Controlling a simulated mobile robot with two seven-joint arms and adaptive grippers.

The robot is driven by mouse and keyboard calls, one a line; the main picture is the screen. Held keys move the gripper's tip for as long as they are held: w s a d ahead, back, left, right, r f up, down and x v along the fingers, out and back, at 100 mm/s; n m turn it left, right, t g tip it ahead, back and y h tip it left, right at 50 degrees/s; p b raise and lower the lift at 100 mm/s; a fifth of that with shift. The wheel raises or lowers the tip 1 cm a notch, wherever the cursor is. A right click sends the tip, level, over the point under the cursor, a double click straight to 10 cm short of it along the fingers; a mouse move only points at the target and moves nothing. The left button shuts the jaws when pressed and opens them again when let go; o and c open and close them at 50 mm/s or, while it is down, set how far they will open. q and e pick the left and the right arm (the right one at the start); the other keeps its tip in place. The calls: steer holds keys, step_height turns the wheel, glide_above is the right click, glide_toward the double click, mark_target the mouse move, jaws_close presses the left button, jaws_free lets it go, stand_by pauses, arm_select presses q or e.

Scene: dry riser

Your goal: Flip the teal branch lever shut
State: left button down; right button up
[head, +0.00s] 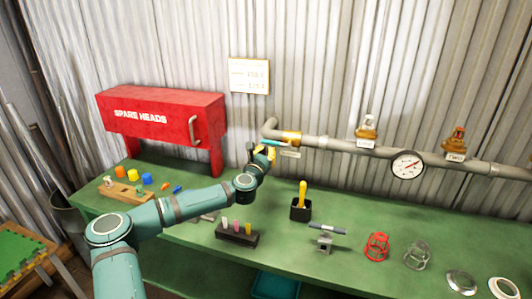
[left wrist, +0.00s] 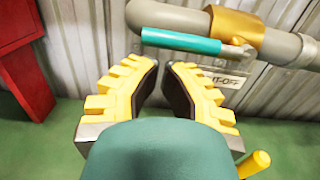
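The teal branch lever (head: 271,143) is a short bar at the brass shut-off valve (head: 291,137) on the wall pipe. In the left wrist view the lever (left wrist: 180,42) runs out to the left from the brass body (left wrist: 236,28), roughly along the pipe and just below it. My left gripper (head: 264,151) is at the lever's free-end side. In the left wrist view its yellow fingers (left wrist: 163,68) are apart with a narrow gap at the tips and nothing between them. The tips appear just below the lever; contact cannot be told. My right gripper is not in view.
A red SPARE HEADS cabinet (head: 165,113) stands left of the valve. The grey pipe (head: 335,145) carries two more tagged valves and a gauge (head: 408,165) to the right. A black holder (head: 300,210) with a yellow-handled tool and several small parts stand on the green bench (head: 345,205).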

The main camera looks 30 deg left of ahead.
mark_target(266, 141)
arm_select(q)
steer(key=shift+a+r+m, duration=0.15)
steer(key=shift+r+m, duration=0.45)
steer(key=shift+m, duration=0.2)
stand_by(0.4)
step_height(266, 141, up, 3)
steer(key=m, duration=0.3)
steer(key=shift+a+f+m+h, duration=0.1)
steer(key=shift+f+m+h, duration=0.1)
steer(key=shift+m+h, duration=0.15)
steer(key=w+d+r+m+b, duration=0.1)
steer(key=d+r+m, duration=0.4)
steer(key=m, duration=0.9)
steer(key=shift+r+b, duration=0.3)
steer(key=shift+r, duration=0.7)
steer(key=shift+d, duration=0.1)
